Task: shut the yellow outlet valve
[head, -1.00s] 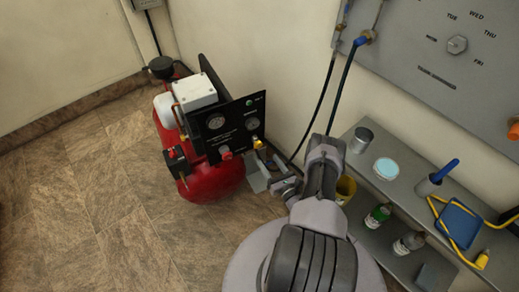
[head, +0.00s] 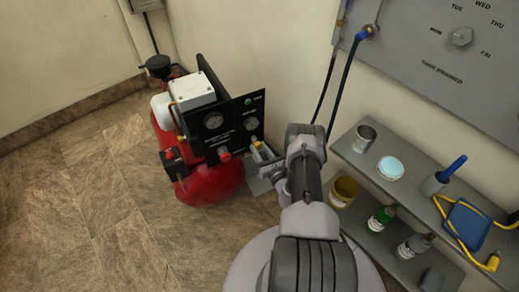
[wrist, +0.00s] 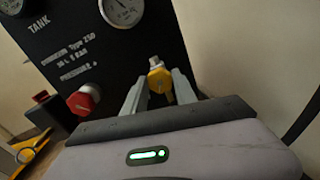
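The yellow outlet valve (wrist: 159,80) sits low on the black front panel of the red compressor (head: 212,186). In the wrist view the valve shows between the two finger tips of my gripper (wrist: 160,88), one finger on each side. The fingers look apart, with gaps beside the valve, so the gripper is open. In the head view the valve (head: 258,146) is a small yellow spot just left of my arm, and my gripper is partly hidden by the arm. Whether a finger touches the valve cannot be told.
A red knob (wrist: 84,100) is on the panel left of the valve, below a gauge (wrist: 122,10). Open tiled floor lies left of the compressor.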

